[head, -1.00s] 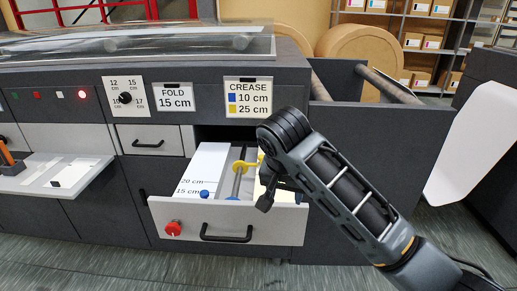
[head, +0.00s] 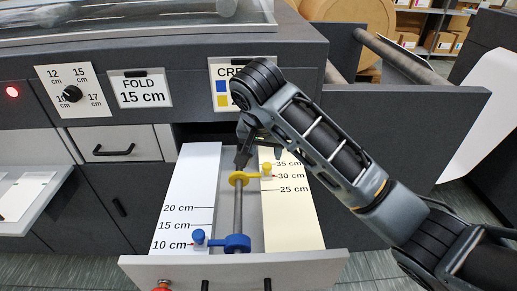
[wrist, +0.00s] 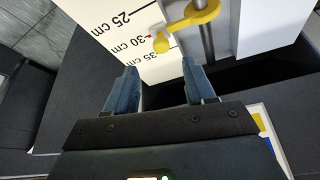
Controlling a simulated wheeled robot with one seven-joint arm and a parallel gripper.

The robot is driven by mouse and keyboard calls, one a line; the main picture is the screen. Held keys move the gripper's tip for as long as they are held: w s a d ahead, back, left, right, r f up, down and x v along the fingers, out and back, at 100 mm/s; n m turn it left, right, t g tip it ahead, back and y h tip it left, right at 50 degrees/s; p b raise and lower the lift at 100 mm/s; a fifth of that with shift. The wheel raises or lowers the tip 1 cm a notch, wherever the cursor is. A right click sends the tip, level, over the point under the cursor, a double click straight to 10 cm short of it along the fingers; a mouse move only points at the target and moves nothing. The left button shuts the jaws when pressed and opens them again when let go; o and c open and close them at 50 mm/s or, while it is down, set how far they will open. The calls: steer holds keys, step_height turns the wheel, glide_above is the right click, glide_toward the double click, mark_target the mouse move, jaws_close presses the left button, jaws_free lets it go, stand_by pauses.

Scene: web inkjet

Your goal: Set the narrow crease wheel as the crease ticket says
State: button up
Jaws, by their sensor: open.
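The yellow wheel (head: 238,179) is a thin disc on a grey rod in the open drawer. Its side knob (head: 267,170) lies by the 30 cm mark on the cream scale; the wrist view shows the yellow knob (wrist: 161,43) with a red mark near 30 cm. The thicker blue wheel (head: 237,243) sits nearer the front, its knob (head: 198,237) by 10 cm on the white scale. The crease ticket (head: 217,75) is partly hidden by my arm; blue 10 cm and yellow 25 cm showed earlier. My gripper (wrist: 158,70) is open and empty, close to the yellow knob, not around it.
The drawer front (head: 235,270) has a black handle and a red knob (head: 163,286). A fold ticket (head: 140,89) reads 15 cm, beside a black dial (head: 72,94). A closed drawer (head: 115,145) is at the left. The machine body overhangs the drawer's back.

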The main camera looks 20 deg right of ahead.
mark_target(267, 165)
steer(key=x, duration=0.8)
steer(key=shift+w+r+p, duration=0.1)
steer(key=shift+w+p, duration=0.05)
steer(key=shift+p, duration=0.25)
jaws_close()
stand_by(0.3)
